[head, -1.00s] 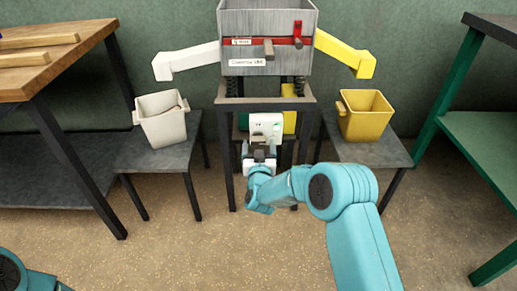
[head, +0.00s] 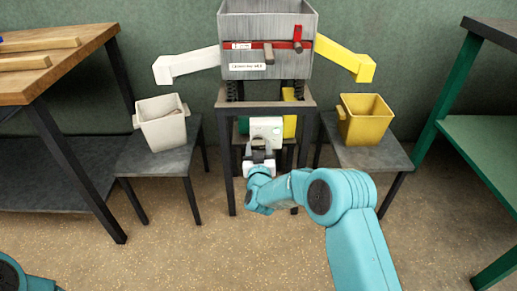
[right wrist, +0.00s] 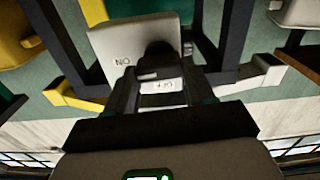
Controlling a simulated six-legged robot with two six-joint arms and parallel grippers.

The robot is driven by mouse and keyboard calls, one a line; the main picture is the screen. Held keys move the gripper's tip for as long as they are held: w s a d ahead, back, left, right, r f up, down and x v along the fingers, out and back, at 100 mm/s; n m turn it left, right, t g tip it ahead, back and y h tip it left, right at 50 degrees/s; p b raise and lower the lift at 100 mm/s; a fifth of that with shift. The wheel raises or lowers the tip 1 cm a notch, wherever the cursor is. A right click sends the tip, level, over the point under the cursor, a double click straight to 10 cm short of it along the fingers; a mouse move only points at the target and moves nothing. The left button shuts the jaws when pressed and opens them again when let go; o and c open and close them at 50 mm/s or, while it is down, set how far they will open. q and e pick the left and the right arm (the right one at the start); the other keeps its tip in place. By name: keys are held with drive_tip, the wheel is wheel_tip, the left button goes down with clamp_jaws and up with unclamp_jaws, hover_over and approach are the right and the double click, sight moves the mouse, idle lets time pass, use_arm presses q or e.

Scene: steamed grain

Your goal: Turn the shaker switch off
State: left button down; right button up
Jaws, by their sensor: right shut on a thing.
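The shaker switch is a white box (head: 266,126) low on the stand under the shaker. In the right wrist view, its pale face (right wrist: 108,42) bears lettering that appears inverted, and a black lever (right wrist: 157,56) sticks out from it. My right gripper (head: 259,147) is at the front of the box, shut on the lever. In the right wrist view, its fingers (right wrist: 159,78) stand on either side of the lever, which partly hides their tips. The lever's exact position is hard to tell. My left gripper is out of view; only a bit of that arm shows.
The grey shaker (head: 266,82) stands above, with a white chute (head: 187,65) and a yellow chute (head: 344,60). A white bin (head: 162,130) and a yellow bin (head: 365,125) sit on low side tables. The stand's dark legs (head: 226,165) flank the switch closely.

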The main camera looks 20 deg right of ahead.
drive_tip(key=n+p, duration=0.1)
drive_tip(key=n, duration=0.4)
drive_tip(key=shift+a, duration=0.1)
drive_tip(key=n+p, duration=0.1)
drive_tip(key=n, duration=0.3)
drive_tip(key=n+p, duration=0.1)
drive_tip(key=n, duration=0.3)
drive_tip(key=shift+a+n+p, duration=0.1)
drive_tip(key=shift+n+p, duration=0.2)
drive_tip(key=shift+n, duration=0.1)
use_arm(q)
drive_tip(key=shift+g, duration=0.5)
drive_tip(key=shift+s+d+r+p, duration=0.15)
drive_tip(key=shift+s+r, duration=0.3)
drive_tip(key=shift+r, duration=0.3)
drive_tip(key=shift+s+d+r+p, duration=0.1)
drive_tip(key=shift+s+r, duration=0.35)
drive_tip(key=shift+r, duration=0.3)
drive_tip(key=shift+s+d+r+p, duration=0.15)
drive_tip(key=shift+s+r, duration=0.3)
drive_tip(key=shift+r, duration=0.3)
use_arm(e)
drive_tip(key=shift+f+n, duration=0.15)
drive_tip(key=shift+n, duration=1.65)
drive_tip(key=o, duration=1)
drive_tip(key=shift+o, duration=0.2)
